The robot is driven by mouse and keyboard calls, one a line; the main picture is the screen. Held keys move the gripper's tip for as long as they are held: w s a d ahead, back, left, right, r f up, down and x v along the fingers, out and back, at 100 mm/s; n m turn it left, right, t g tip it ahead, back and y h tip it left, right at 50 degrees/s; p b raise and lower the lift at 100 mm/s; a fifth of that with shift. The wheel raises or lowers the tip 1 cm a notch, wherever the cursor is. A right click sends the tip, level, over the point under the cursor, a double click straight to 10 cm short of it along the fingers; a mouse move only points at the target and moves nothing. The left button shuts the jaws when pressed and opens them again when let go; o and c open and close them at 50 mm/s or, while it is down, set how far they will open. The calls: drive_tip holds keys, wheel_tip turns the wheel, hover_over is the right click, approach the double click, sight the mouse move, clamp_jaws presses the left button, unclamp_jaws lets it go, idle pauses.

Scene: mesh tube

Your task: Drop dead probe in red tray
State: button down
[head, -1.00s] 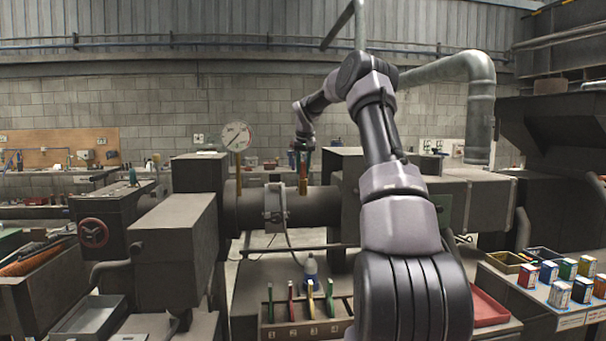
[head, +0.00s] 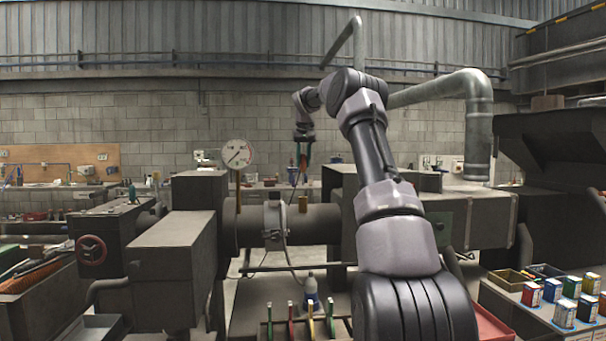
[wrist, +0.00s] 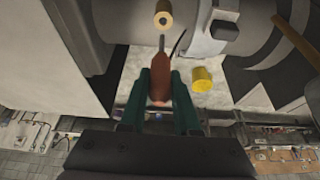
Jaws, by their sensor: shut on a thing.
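My gripper (head: 303,158) is shut on a probe with an orange-red handle (wrist: 160,88) and a thin metal stem. The probe hangs above the large horizontal pipe, clear of the brass socket (head: 303,203) on its top. In the wrist view the stem points toward the open round mouth of the socket (wrist: 163,19), and green fingers clasp the handle on both sides. The red tray (head: 493,326) is at the lower right, partly hidden behind my arm.
Several coloured probes (head: 290,322) stand in a rack below the pipe. A dial gauge (head: 237,154) rises left of the socket. Coloured boxes (head: 553,290) and a yellow-rimmed bin (head: 510,279) are at the right. A yellow cylinder (wrist: 202,79) shows in the wrist view.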

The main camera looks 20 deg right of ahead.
drive_tip(key=shift+r, duration=3.2)
